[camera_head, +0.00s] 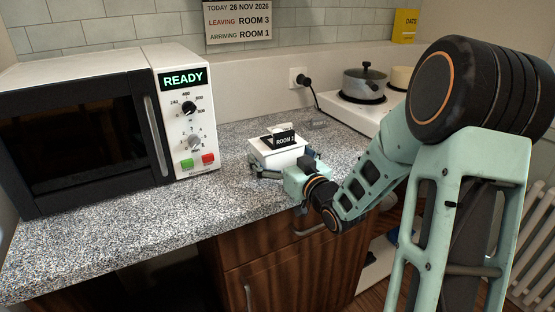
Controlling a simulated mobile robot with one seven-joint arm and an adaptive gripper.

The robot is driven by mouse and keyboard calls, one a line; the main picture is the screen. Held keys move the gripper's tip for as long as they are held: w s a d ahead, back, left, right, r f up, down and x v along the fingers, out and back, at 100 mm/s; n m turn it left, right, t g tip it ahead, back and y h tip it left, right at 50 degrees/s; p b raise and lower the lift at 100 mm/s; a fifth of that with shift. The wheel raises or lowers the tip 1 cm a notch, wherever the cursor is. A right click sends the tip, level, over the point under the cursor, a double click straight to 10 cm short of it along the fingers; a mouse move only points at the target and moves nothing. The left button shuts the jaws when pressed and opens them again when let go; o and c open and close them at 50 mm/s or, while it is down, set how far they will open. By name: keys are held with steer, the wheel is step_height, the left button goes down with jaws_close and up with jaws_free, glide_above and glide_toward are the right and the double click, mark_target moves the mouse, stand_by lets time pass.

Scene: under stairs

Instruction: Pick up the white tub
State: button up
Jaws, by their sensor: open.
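The white tub (264,158) stands on the speckled grey counter, right of the microwave. Dark items stick up at its top, one a black tag (284,138) reading "ROOM 1"; I cannot tell whether the tag is inside the tub or on its rim. My gripper (266,174) is open at the front side of the tub, with a finger showing near its lower left. The gripper body hides the tub's lower right part, and I cannot tell whether the fingers touch it.
A white microwave (170,58) showing "READY" stands at the left. A grey pot (364,84) sits on a white hob (345,112) at the back right. A plug with a black cable (303,80) is on the wall. The counter (120,235) in front of the microwave is clear.

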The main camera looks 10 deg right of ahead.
steer(key=shift+c, duration=0.6)
steer(key=shift+r, duration=0.1)
steer(key=c, duration=1.7)
steer(key=shift+w+r, duration=0.1)
